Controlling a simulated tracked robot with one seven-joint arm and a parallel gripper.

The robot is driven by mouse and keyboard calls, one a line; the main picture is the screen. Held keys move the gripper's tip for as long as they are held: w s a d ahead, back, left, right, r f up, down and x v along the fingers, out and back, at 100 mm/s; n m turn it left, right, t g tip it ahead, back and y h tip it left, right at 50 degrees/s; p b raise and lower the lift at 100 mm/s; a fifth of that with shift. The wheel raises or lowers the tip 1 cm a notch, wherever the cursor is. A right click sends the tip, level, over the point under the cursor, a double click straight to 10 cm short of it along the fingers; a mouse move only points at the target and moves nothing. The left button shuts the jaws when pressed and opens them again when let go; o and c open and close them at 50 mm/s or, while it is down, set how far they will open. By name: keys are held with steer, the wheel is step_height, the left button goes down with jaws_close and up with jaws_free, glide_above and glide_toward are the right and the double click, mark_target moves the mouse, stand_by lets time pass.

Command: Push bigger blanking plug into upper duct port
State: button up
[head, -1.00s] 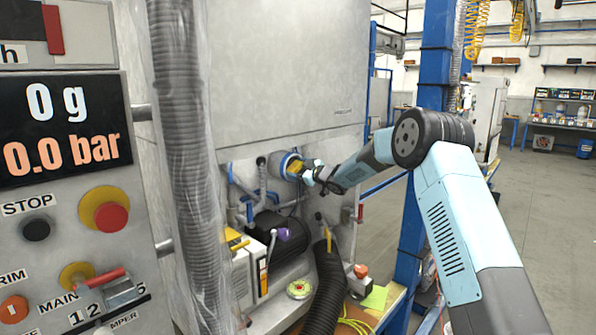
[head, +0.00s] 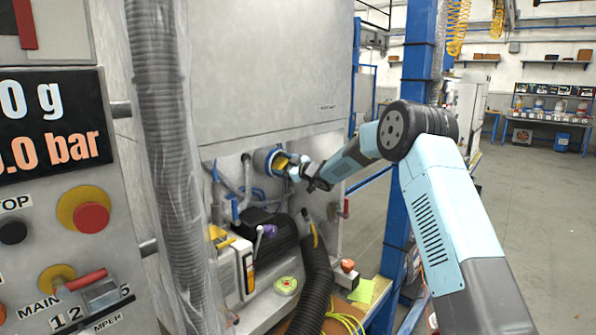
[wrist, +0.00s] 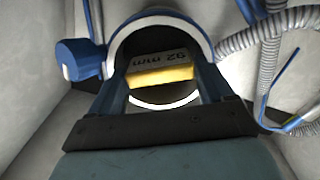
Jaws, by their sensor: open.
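In the head view the plug's yellow part (head: 281,163) shows at the mouth of the upper duct port (head: 262,160). How deep the plug sits cannot be told. My gripper (wrist: 162,85) is open, its two blue fingers on either side of the plug; gaps show between them and the block. It also shows in the head view (head: 296,170), just right of the port.
A blue fitting (wrist: 80,58) and grey corrugated hoses (wrist: 262,35) flank the port. A wrapped duct (head: 165,130) stands left. The floor at right is clear.

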steer(key=v, duration=1.2)
steer(key=shift+d+f, duration=0.1)
steer(key=shift+d, duration=0.05)
steer(key=shift+w+n, duration=0.15)
steer(key=shift+n, duration=0.15)
steer(key=c, duration=0.3)
steer(key=a+n, duration=0.1)
steer(key=w+a+n, duration=0.1)
steer(key=n, duration=0.1)
steer(key=shift+w+f+n, duration=0.25)
steer(key=shift+f+n, duration=0.05)
steer(key=shift+f, duration=0.05)
steer(key=c, duration=0.6)
steer(key=shift+w+a+n, duration=0.2)
steer(key=shift+a+n, duration=0.05)
steer(key=shift+n, duration=0.15)
steer(key=c, duration=0.3)
steer(key=x, duration=0.3)
steer(key=shift+w+a, duration=0.25)
steer(key=shift+a, duration=0.1)
jaws_close()
steer(key=shift+x, duration=0.95)
